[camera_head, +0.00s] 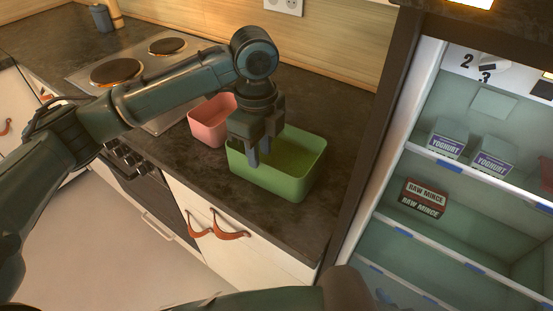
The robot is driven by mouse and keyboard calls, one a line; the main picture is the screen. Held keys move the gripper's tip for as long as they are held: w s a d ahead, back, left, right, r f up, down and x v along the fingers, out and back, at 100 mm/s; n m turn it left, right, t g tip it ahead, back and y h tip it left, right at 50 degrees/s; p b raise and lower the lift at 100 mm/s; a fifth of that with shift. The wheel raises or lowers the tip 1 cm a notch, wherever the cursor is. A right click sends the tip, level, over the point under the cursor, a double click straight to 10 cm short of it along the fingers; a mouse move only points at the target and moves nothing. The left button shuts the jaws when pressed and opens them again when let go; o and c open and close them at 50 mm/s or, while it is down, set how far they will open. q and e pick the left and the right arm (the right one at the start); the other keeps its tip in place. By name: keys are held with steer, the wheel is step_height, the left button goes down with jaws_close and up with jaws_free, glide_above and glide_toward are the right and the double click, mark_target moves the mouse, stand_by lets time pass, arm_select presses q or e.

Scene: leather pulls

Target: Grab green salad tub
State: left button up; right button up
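The green salad tub (293,182) is a rectangular open tub on the dark countertop, beside the fridge. My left gripper (259,160) points down over the tub's left part. Its two fingers show slightly apart, with the near tub wall by their tips. I cannot tell whether the fingers touch the wall or straddle it. The tub looks empty where its inside shows. My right arm shows only as a dark part along the bottom edge; its gripper is out of view.
A pink tub (211,122) stands just left of the green tub. A stove (140,75) lies further left. The open fridge (440,180) on the right holds yoghurt pots (447,138) and a raw mince pack (424,198). Drawers with leather pulls (230,228) are below the counter.

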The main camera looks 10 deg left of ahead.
arm_select(q)
glide_above(261, 187)
steer(key=shift+w+f, duration=0.1)
steer(key=shift+f, duration=2.6)
steer(key=shift+c, duration=0.5)
jaws_close()
